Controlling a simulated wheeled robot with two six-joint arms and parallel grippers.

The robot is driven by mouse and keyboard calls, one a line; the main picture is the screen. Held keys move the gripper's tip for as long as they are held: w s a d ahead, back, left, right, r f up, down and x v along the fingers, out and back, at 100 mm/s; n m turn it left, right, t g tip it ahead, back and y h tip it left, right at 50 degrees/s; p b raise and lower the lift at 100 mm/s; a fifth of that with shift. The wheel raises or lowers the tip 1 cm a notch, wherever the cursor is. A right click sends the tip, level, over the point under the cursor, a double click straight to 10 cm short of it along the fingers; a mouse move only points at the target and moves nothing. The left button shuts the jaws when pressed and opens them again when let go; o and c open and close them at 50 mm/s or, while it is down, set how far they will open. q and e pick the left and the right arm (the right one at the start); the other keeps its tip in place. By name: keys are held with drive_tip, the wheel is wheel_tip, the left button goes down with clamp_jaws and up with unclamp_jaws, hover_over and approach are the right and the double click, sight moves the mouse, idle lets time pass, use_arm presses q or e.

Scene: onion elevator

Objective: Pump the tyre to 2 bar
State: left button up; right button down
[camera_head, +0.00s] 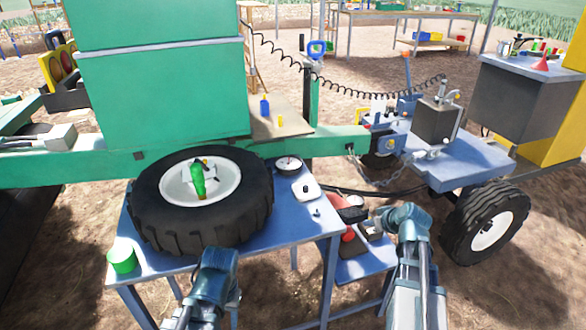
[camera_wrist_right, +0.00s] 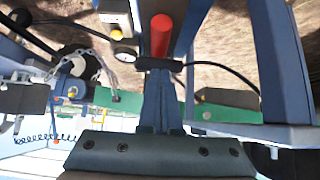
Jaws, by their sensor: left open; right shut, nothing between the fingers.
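The black tyre (camera_head: 160,210) lies flat on the blue table (camera_head: 285,237), with a green object (camera_head: 198,180) on its white hub. A round gauge (camera_head: 288,165) sits by its right edge. A red pump (camera_head: 348,235) with a dark handle (camera_head: 353,213) stands low to the right of the table. The right wrist view shows a red cylinder (camera_wrist_right: 162,37) and black crossbar (camera_wrist_right: 155,64). My right gripper (camera_wrist_right: 160,74) is shut and empty, its tips close to the crossbar; contact is unclear. My left gripper (camera_head: 224,258) is open in front of the tyre; its fingers are hard to see.
A white device (camera_head: 306,188) lies on the table's right side and a green cup (camera_head: 121,258) at its front left corner. A green machine (camera_head: 160,95) stands behind. A blue wheeled trailer (camera_head: 450,165) is at right. Dirt ground is open at lower right.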

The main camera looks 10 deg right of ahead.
drive_tip(key=w+r+g+p, duration=0.4)
drive_tip(key=w+r+p, duration=0.3)
drive_tip(key=p, duration=0.8)
wheel_tip(320, 180, up, 4)
drive_tip(key=shift+w+f, duration=0.1)
drive_tip(key=shift+w, duration=0.1)
drive_tip(key=shift+a+f, duration=0.1)
drive_tip(key=shift+f, duration=0.05)
drive_tip(key=b, duration=1)
hover_over(351, 211)
wheel_tip(351, 211, down, 10)
drive_tip(key=shift+s+r, duration=0.1)
drive_tip(key=shift+s+f+b, duration=0.3)
drive_tip(key=shift+f+b, duration=0.2)
drive_tip(key=shift+s+f+b, duration=0.3)
drive_tip(key=shift+f+b, duration=0.2)
drive_tip(key=shift+s+f+b, duration=0.2)
drive_tip(key=shift+f+b, duration=0.15)
drive_tip(key=shift+f, duration=0.05)
